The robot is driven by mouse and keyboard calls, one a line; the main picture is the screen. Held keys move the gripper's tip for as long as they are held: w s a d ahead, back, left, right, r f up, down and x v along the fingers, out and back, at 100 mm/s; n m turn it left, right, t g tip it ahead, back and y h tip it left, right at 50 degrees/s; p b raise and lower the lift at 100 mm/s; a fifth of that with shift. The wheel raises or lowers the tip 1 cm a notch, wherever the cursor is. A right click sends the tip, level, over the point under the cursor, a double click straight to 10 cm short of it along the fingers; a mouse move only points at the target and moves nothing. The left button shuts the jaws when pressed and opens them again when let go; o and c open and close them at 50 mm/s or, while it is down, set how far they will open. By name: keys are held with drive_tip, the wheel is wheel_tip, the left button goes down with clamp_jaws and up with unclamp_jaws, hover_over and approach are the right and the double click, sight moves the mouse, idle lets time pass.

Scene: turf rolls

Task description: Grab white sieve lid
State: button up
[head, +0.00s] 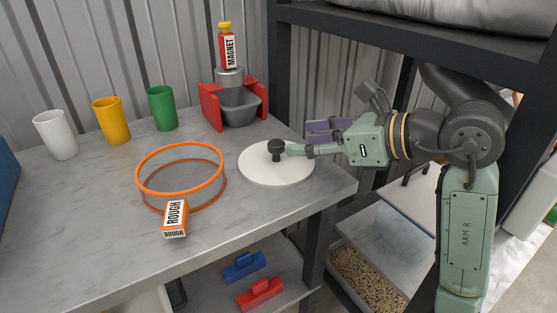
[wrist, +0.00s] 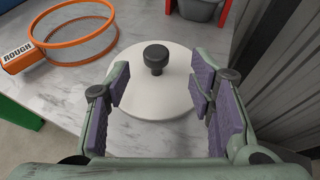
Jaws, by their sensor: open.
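The white sieve lid (head: 264,168) is a flat round disc lying on the grey table, near its right edge. A black knob (head: 276,149) stands up from its middle. My gripper (head: 300,146) reaches in from the right over the lid, with its fingertips close to the knob. In the wrist view the lid (wrist: 150,95) lies below and ahead of the fingers, and its knob (wrist: 155,57) is just beyond the fingertips, between their lines. My gripper (wrist: 160,92) is open and empty there. Whether a finger touches the knob cannot be told.
An orange sieve ring (head: 180,170) labelled ROUGH stands left of the lid. White, yellow and green cups line the back left. A dark shelf frame (head: 420,30) stands at right.

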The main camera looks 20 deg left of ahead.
sight(280, 144)
drive_tip(key=x, duration=0.7)
drive_tip(key=shift+s+a+f, duration=0.1)
drive_tip(key=shift+a+f, duration=0.1)
drive_tip(key=shift+a, duration=0.15)
clamp_jaws()
idle(0.3)
